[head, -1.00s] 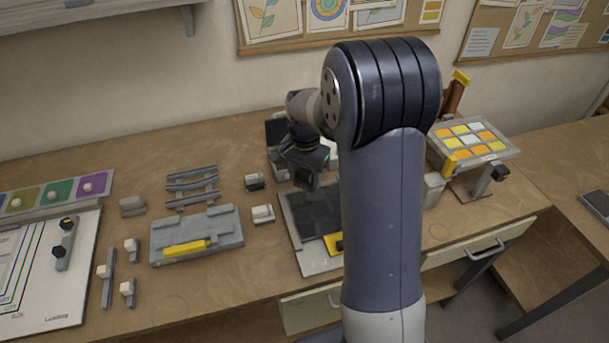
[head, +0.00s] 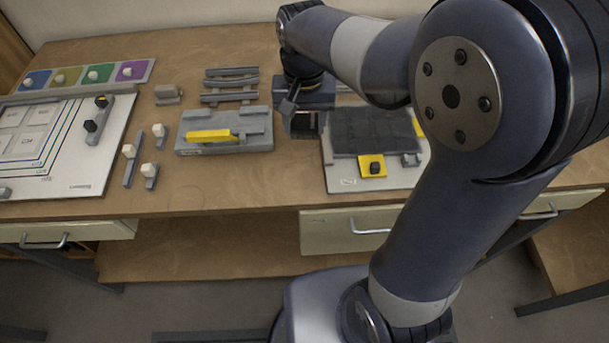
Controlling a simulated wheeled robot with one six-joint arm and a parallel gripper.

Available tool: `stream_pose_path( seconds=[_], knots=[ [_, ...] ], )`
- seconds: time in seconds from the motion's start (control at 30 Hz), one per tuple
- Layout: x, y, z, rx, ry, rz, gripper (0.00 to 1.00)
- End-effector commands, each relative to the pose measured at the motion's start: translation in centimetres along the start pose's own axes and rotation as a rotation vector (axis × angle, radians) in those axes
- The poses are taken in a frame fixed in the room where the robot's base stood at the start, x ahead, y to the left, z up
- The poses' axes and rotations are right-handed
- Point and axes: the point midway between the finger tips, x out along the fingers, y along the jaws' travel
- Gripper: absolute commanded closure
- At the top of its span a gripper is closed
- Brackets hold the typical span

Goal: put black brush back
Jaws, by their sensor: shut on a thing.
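My gripper (head: 303,124) is at the left edge of the dark tiled pad, above the table and right of the grey tray. It is shut on a dark piece that looks like the black brush; the jaws hide most of it, and its outline is unclear. A grey rack with several rails (head: 229,85) lies behind the grey tray, left of my gripper, and I see no black brush on it.
A grey tray (head: 225,143) with a yellow bar (head: 208,136) is left of my gripper. A dark tiled pad (head: 372,132) on a white board has a yellow square with a black knob (head: 372,166). Several white-knobbed pieces (head: 130,165) stand left. The table front is clear.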

Motion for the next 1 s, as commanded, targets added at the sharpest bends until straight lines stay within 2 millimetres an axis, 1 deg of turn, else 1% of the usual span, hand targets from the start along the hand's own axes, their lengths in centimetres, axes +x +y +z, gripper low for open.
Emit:
stream_pose_path(
  seconds=[0.03, 0.17, 0.4, 0.57, 0.8, 0.9, 1.0],
  knots=[
    [0.4, -0.4, 0.6, -0.032, 0.003, -0.001, 0.69],
    [0.8, -0.8, 1.5, -0.074, -0.001, 0.000, 0.69],
    [4.9, -0.8, 1.6, -0.080, -0.005, 0.002, 0.69],
    [6.5, -0.8, 1.6, -0.079, -0.003, 0.001, 0.69],
    [9.7, -0.8, 1.6, -0.078, -0.003, 0.001, 0.69],
    [10.1, -0.8, 1.5, -0.078, 0.000, 0.000, 0.69],
    [10.1, -0.8, 1.5, -0.078, 0.001, 0.000, 0.69]
  ],
)
